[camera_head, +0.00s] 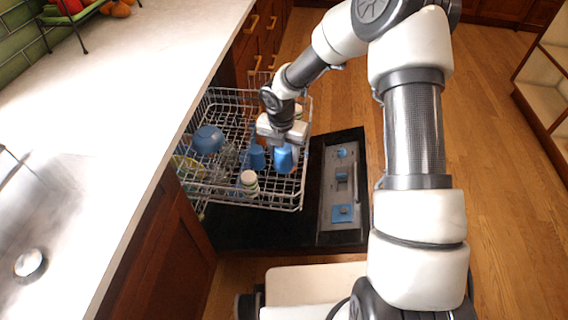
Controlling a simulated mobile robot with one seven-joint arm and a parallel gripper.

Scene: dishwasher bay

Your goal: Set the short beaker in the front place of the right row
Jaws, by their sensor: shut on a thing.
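My gripper (284,143) points down into the dishwasher rack near its right side. It is shut on a blue beaker (283,160), whose upper part is covered by the gripper. The beaker looks roughly upright; I cannot tell whether its base touches the rack (272,206). A second blue cup (257,157) stands just to the left of the held one. A pale cup with dark bands (249,180) stands nearer the front of the rack. The rows' places are too small to make out clearly.
A blue bowl (208,140) sits at the rack's left, with clear glassware and a yellowish dish beside it. The open dishwasher door (326,228) lies right of and below the rack. The counter (110,110) runs along the left.

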